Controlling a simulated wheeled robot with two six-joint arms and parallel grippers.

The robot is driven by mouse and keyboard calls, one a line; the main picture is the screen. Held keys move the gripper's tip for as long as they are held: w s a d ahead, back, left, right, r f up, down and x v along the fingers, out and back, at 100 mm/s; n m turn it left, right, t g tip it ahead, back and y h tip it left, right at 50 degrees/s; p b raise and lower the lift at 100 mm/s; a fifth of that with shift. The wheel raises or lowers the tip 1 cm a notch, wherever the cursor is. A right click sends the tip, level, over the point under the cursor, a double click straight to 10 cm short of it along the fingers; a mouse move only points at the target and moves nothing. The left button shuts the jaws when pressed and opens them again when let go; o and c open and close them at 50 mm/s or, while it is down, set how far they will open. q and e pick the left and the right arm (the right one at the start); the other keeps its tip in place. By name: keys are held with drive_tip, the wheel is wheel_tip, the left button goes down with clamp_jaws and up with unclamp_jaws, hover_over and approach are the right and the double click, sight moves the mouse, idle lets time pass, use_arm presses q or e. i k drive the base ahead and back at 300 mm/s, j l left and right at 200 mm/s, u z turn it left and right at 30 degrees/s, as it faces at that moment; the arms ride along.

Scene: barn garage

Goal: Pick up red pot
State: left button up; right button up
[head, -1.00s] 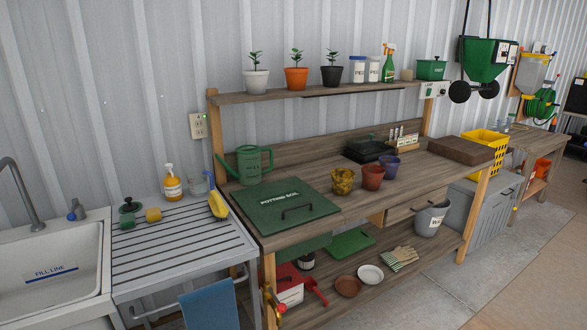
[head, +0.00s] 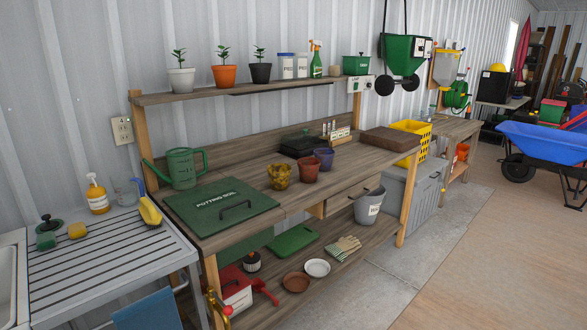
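A small reddish-brown pot (head: 309,169) stands upright on the wooden potting bench (head: 250,204), in the middle of its worktop. A yellow patterned pot (head: 279,176) stands just left of it and a purple pot (head: 325,158) just behind it to the right. On the shelf above, an orange-red pot (head: 225,76) holds a seedling, between a white pot (head: 181,81) and a black pot (head: 261,73). Neither of my grippers shows in the head view.
A green potting soil lid (head: 215,201) and a green watering can (head: 181,168) are left of the pots. A black tray sits behind them. A blue wheelbarrow (head: 545,143) stands at the right. The floor (head: 470,250) right of the bench is clear.

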sight(308, 167)
drive_tip(key=u, duration=1.65)
drive_tip(key=i+l, duration=0.1)
drive_tip(key=l, duration=0.2)
drive_tip(key=i+l, duration=0.1)
drive_tip(key=l, duration=0.15)
drive_tip(key=l+z, duration=0.05)
